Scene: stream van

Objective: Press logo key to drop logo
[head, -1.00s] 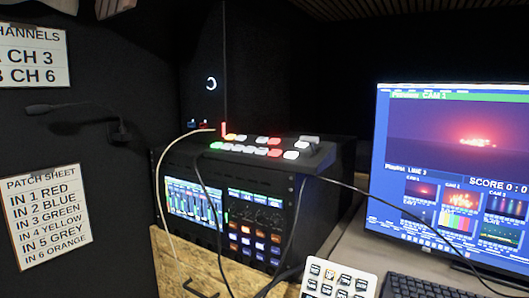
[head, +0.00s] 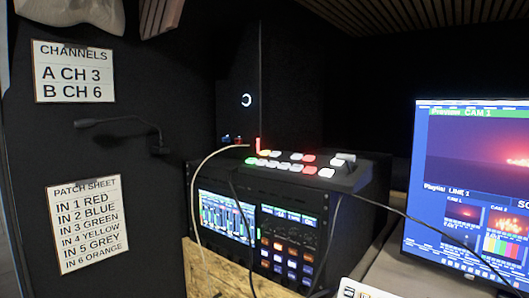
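A black switcher panel (head: 345,178) with several lit green, red, yellow and white keys sits on top of a black equipment rack (head: 375,210). Its key labels are too small to read, so I cannot tell whether one is the logo key. A white keypad (head: 362,291) is cut off by the bottom edge, with only its upper part showing. A monitor (head: 470,190) at the right shows a red-lit picture headed CAM 1, with smaller pictures below. I cannot make out a logo on the visible part. Neither of my grippers is in view.
The rack stands on a wooden board (head: 225,275). Dark cables (head: 395,212) and a pale cable (head: 191,195) hang across its front. A gooseneck microphone (head: 158,142), a channels sheet (head: 74,72) and a patch sheet (head: 88,222) are on the dark left wall.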

